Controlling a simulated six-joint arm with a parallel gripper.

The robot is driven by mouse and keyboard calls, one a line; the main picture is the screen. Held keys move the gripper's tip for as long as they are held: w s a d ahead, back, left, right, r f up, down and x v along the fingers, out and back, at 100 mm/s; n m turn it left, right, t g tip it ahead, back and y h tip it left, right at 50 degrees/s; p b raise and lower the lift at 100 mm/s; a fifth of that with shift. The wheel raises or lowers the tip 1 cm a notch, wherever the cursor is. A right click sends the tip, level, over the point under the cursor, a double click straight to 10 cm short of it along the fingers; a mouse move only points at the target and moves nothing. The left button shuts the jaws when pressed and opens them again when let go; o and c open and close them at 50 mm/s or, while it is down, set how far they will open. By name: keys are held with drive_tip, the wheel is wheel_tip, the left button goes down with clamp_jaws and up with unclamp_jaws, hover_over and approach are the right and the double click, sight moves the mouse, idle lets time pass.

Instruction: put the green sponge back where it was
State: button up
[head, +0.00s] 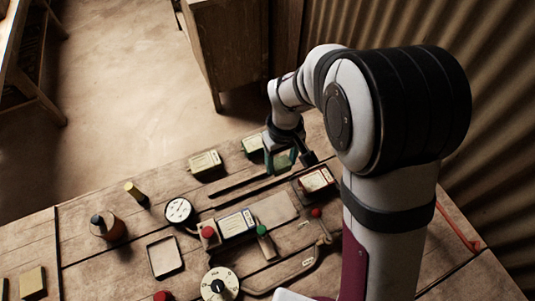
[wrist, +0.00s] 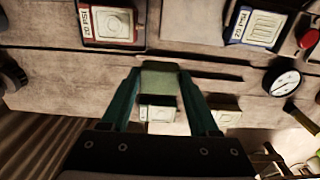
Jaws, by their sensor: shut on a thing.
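The green sponge (wrist: 160,88) is a small block held between the teal fingers of my gripper (wrist: 160,76). In the head view the sponge (head: 283,161) shows at the end of my arm, at the far side of the workbench, partly covered by the gripper (head: 281,150). The gripper is shut on it. In the wrist view the sponge appears over the bench near a dark slot. I cannot tell whether it touches the surface. No marked former place of the sponge is clear.
A red-framed tile (head: 317,180) and blue-framed tile (head: 236,224) lie nearer than the gripper. Two pale labelled blocks (head: 205,163) (head: 253,145) sit along the far edge. A gauge (head: 180,210), empty black-rimmed tray (head: 165,257), brown jar (head: 107,229) and yellow block (head: 32,281) stand left.

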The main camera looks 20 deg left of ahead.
drive_tip(key=a+f, duration=0.2)
drive_tip(key=a, duration=0.1)
drive_tip(key=a+f, duration=0.1)
drive_tip(key=shift+s+a+f, duration=0.1)
drive_tip(key=shift+s+a, duration=0.1)
drive_tip(key=shift+s, duration=0.05)
drive_tip(key=shift+f, duration=1.7)
drive_tip(key=shift+f, duration=0.1)
drive_tip(key=o, duration=1.2)
